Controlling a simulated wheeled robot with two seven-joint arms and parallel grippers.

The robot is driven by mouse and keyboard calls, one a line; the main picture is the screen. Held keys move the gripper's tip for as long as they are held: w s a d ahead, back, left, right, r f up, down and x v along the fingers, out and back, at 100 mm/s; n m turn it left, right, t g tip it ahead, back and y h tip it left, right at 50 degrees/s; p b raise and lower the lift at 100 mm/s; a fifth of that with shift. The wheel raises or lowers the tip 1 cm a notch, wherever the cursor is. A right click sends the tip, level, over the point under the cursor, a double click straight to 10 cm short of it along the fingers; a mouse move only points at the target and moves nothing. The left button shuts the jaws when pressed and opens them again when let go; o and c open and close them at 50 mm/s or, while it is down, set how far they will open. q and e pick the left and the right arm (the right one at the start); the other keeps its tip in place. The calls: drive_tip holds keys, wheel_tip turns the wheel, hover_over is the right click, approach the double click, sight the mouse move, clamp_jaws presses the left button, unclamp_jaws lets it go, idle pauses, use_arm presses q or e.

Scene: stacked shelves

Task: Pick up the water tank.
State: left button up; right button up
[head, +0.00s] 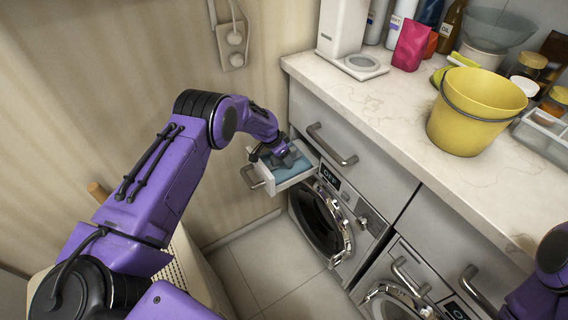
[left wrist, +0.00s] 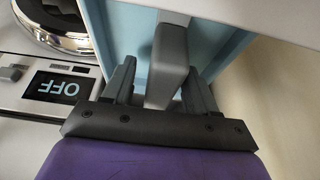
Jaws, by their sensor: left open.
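The water tank (head: 297,171) appears to be the light-blue piece inside the pulled-out white drawer above the left washing machine. In the left wrist view, the light-blue surface (left wrist: 128,30) lies behind a grey handle-like bar (left wrist: 170,62). My left gripper (head: 281,159) is over the drawer, pointing down into it. In the left wrist view, its two dark fingers (left wrist: 160,88) are apart, one on each side of the grey bar. I cannot tell whether they touch it. The gripper and wrist hide part of the tank. My right arm shows at the lower right edge, but its gripper is out of view.
The open drawer (head: 278,188) has a metal front handle. Washing machines (head: 352,222) stand under a marble counter (head: 385,105). The counter holds a yellow bucket (head: 470,112), a white appliance (head: 342,28) and bottles. A wall is close to the drawer's left; the floor in front is clear.

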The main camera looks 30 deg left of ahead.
use_arm(q)
drive_tip(key=shift+w+f, duration=0.1)
drive_tip(key=shift+f, duration=0.15)
drive_tip(key=shift+r, duration=0.15)
clamp_jaws()
drive_tip(key=shift+r, duration=0.1)
wheel_tip(320, 180, up, 12)
drive_tip(key=shift+f, duration=0.1)
drive_tip(key=shift+s+a+b, duration=0.2)
drive_tip(key=shift+s+a, duration=0.15)
drive_tip(key=shift+s, duration=0.2)
drive_tip(key=shift+s+a+b, duration=0.15)
drive_tip(key=shift+s+a, duration=0.15)
drive_tip(key=shift+s, duration=0.25)
drive_tip(key=s+a+b, duration=0.1)
drive_tip(key=s+a, duration=0.6)
drive_tip(key=s, duration=0.6)
drive_tip(key=shift+s+a+b, duration=0.15)
drive_tip(key=shift+a+b, duration=0.2)
drive_tip(key=shift+a, duration=0.05)
